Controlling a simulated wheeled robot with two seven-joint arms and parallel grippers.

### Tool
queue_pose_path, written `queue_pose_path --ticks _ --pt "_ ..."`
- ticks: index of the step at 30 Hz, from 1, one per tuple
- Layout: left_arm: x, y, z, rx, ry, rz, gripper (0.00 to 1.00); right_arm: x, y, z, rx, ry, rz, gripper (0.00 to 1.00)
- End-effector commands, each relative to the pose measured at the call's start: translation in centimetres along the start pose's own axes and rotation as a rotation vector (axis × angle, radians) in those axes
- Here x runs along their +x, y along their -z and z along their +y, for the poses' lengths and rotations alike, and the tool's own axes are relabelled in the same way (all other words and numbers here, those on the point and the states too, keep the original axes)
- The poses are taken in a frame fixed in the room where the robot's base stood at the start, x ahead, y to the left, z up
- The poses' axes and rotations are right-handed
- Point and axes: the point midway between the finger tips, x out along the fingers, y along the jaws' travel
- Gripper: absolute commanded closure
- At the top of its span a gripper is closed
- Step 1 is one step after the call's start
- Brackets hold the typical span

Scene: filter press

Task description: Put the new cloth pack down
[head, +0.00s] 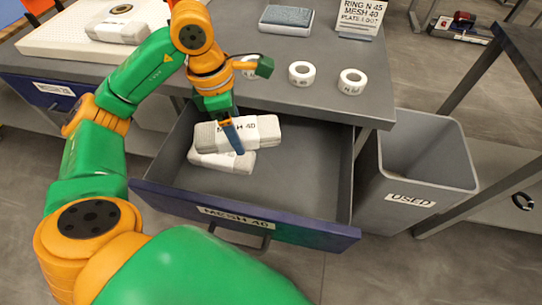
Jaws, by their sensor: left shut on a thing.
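My left gripper (233,135) reaches down over the open drawer and is shut on a light grey cloth pack (268,131) with a white band that reads MESH 40. Another similar pack (225,161) lies in the drawer (305,183), under and slightly to the left of the held one. The held pack overlaps it in the picture; I cannot tell whether the two touch. The drawer front carries a MESH 40 label (233,215).
White tape rolls (352,81) and a grey-blue pack (287,20) lie on the bench (335,103) near a sign (360,14). Another wrapped pack (118,29) rests on a white plate at left. A grey USED bin (445,165) stands right of the drawer. The drawer's right part is empty.

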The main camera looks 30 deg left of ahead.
Motion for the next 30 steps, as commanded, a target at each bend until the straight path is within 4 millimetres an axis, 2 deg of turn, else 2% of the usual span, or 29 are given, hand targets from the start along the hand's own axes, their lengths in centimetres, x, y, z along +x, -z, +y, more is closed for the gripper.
queue_pose_path --ticks 2,8,9,12,19,23,30 --pt "0.8 -1.2 -0.4 -0.015 0.003 -0.001 0.83 -0.2 0.0 0.1 0.0 -0.001 0.0 0.5" --pt "4.3 -7.2 -2.2 -0.015 0.005 -0.002 0.83 -1.3 0.1 0.2 -0.001 -0.003 -0.001 0.5" --pt "5.2 -8.4 -2.6 -0.014 0.006 -0.001 0.83 -1.4 0.1 0.2 -0.001 -0.003 -0.001 0.5" --pt "8.5 -9.7 -3.0 -0.019 0.005 0.001 0.83 -1.0 0.0 0.2 -0.001 -0.003 -0.001 0.5" --pt "12.0 -11.7 -3.7 -0.018 0.002 0.002 0.83 -0.7 0.0 0.2 0.0 -0.003 -0.001 0.5" --pt "14.3 -11.2 -3.6 -0.02 0.001 0.003 0.83 -0.8 0.0 0.2 0.0 -0.003 -0.001 0.5" --pt "14.7 -11.2 -3.5 -0.017 -0.002 0.0 0.83 -0.8 0.0 0.1 0.001 -0.001 -0.001 0.5"
